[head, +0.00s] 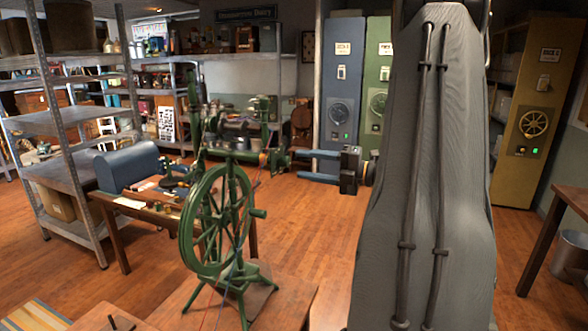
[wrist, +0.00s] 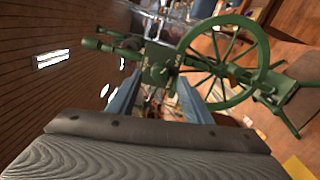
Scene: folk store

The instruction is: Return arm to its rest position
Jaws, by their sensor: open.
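My gripper (head: 292,165) shows in the head view right of the green spinning wheel, with two blue fingers pointing left from a dark body. The fingers are apart with nothing between them. In the wrist view, the blue fingers (wrist: 160,92) reach forward past a grey part of my arm, with the spinning wheel beyond. My grey arm link (head: 425,190) stands upright in the head view and hides much of the right middle.
A green spinning wheel (head: 228,215) stands on a wooden surface at the front. Metal shelving (head: 70,185) stands left; tall cabinets (head: 342,90) stand behind. Open wooden floor (head: 290,225) lies between.

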